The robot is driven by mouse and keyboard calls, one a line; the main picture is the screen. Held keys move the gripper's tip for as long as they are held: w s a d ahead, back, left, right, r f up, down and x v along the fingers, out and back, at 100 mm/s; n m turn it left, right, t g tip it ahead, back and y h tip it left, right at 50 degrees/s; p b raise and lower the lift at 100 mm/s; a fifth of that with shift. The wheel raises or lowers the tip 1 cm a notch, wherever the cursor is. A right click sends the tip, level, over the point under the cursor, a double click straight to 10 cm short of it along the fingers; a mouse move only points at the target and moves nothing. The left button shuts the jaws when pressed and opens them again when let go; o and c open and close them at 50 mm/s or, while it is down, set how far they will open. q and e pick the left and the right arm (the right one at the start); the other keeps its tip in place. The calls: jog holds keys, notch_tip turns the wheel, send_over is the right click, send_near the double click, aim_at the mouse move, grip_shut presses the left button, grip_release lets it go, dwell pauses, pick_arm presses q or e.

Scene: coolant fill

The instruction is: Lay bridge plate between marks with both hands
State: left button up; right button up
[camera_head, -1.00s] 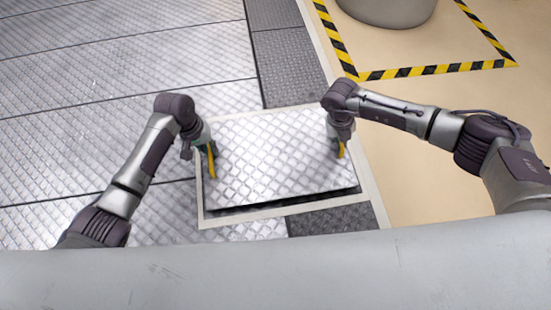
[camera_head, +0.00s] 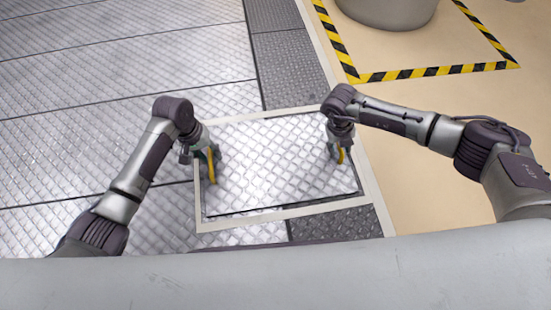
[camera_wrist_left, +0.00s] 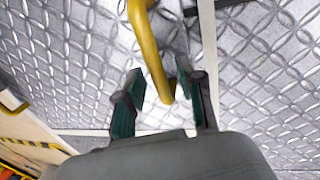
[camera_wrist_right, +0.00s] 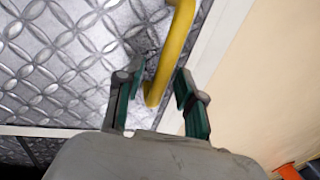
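The bridge plate (camera_head: 275,165) is a silvery diamond-tread sheet. It lies low and about flat inside a white outline of marks (camera_head: 290,213), with a thin dark line along its front edge. Its left yellow handle (camera_wrist_left: 152,45) stands between the spread fingers of my left gripper (camera_wrist_left: 163,100), which also shows at the plate's left side (camera_head: 211,165). Its right yellow handle (camera_wrist_right: 172,50) stands between the spread fingers of my right gripper (camera_wrist_right: 158,100), at the plate's right side (camera_head: 340,153). I see gaps between fingers and handles in both wrist views.
Silvery tread floor (camera_head: 110,80) lies to the left. A darker tread strip (camera_head: 285,65) runs behind the plate, and another dark patch (camera_head: 335,225) lies in front. Beige floor (camera_head: 420,190) is to the right, with black-and-yellow tape (camera_head: 430,70) around a grey round base (camera_head: 388,8).

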jog(key=shift+r, duration=0.1)
jog(key=shift+a+r, duration=0.1)
jog(key=shift+r, duration=0.15)
pick_arm(q)
notch_tip(320, 180, up, 11)
jog(key=a, duration=0.2)
jog(key=shift+s+a, duration=0.15)
pick_arm(e)
notch_tip(320, 180, up, 11)
jog(key=a, duration=0.2)
jog(key=shift+s, duration=0.15)
jog(key=shift+a, duration=0.1)
